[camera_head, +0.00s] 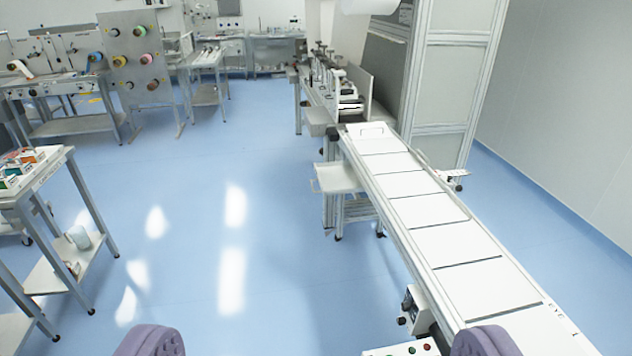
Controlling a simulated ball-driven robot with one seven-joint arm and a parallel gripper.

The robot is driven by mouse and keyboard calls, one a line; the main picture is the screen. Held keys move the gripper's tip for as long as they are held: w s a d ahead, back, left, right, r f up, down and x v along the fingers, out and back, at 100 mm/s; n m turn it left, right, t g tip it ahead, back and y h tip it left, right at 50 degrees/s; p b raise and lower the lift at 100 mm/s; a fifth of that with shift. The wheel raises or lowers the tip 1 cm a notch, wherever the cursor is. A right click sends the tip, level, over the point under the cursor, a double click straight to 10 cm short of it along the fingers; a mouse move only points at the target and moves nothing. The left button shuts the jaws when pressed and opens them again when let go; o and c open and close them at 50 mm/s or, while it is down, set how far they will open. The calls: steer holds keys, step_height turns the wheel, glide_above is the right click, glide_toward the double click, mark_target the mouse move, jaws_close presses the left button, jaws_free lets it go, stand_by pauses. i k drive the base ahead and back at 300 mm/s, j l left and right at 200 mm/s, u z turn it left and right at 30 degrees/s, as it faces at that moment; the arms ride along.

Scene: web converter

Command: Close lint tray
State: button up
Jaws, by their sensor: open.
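A shallow pale tray (338,178) sticks out to the left from under the long machine, low above the floor, and looks like the lint tray. Its rim and open top show; its inner end is hidden under the machine. My gripper (318,343) is open, with one purple fingertip at the bottom left and the other at the bottom right.
A long white conveyor (424,215) runs from the machine toward the lower right. A control box (405,348) with buttons is at its near end. A grey table (40,180) with small boxes stands at left. Blue floor (190,200) between them is clear. Benches line the back.

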mark_target(334, 176)
steer(key=i+j, duration=0.15)
steer(key=j, duration=0.25)
steer(key=i+j, duration=0.2)
steer(key=j, duration=0.2)
steer(key=i+j, duration=0.25)
steer(key=i, duration=0.25)
steer(key=i+j+u, duration=0.1)
steer(key=i, duration=0.35)
steer(key=i+j, duration=0.3)
steer(key=i, duration=0.2)
steer(key=i+j, duration=0.2)
steer(key=i, duration=0.3)
steer(key=i+l+u, duration=0.1)
steer(key=i+l, duration=0.6)
steer(key=i, duration=0.15)
steer(key=i+l+u, duration=0.1)
steer(key=i+l, duration=0.7)
steer(key=i, duration=0.05)
